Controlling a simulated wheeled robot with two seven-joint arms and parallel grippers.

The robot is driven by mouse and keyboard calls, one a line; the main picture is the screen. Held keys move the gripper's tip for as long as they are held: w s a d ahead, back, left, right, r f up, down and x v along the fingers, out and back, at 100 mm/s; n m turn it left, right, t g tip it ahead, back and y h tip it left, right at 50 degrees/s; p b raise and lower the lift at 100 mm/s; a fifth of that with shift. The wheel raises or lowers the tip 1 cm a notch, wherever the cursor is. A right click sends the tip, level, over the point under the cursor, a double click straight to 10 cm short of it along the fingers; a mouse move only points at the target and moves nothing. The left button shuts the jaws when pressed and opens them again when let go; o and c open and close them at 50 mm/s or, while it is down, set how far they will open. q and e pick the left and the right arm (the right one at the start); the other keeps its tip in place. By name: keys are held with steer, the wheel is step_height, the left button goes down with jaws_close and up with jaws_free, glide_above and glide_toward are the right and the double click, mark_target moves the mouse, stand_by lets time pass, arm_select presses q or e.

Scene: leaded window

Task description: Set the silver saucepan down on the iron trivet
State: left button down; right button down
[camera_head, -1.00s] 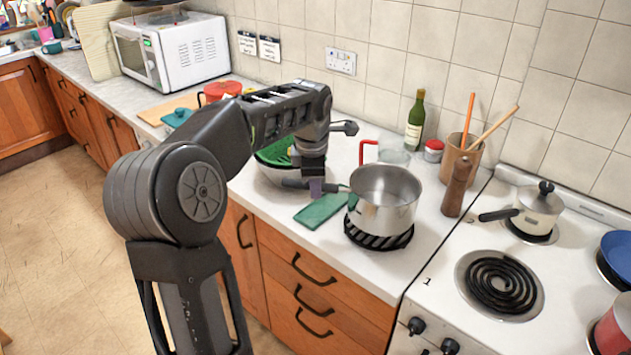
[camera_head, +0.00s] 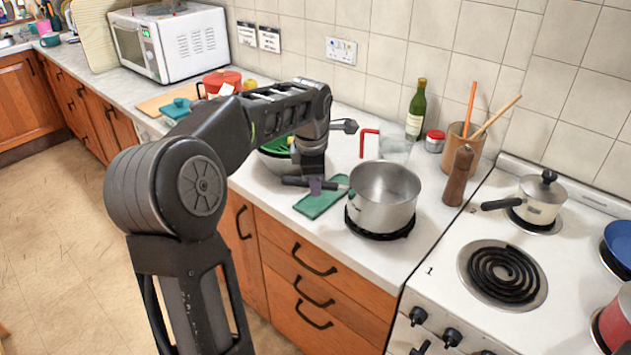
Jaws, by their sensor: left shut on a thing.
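The silver saucepan (camera_head: 385,200) is upright over the iron trivet (camera_head: 380,232) on the worktop, left of the stove. Its base looks to be down on the trivet; only the trivet's dark front edge shows under it. My left gripper (camera_head: 315,186) is shut on the saucepan's dark handle, which points left. The handle is partly hidden by the gripper. My right gripper is not in view.
A green mat (camera_head: 321,203) lies under the handle. Behind stand a glass jug with a red handle (camera_head: 394,148), a green bottle (camera_head: 416,112), a utensil pot (camera_head: 462,146) and a pepper mill (camera_head: 459,176). The stove (camera_head: 440,275) is to the right.

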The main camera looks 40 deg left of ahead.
arm_select(q)
steer(key=shift+f+b, duration=0.4)
steer(key=shift+f, duration=0.1)
stand_by(0.4)
steer(key=c, duration=1.2)
jaws_free()
steer(key=v, duration=0.7)
steer(key=shift+s+d+r+b, duration=0.1)
steer(key=shift+r+b, duration=0.2)
steer(key=shift+r, duration=0.1)
steer(key=shift+s+f, duration=0.1)
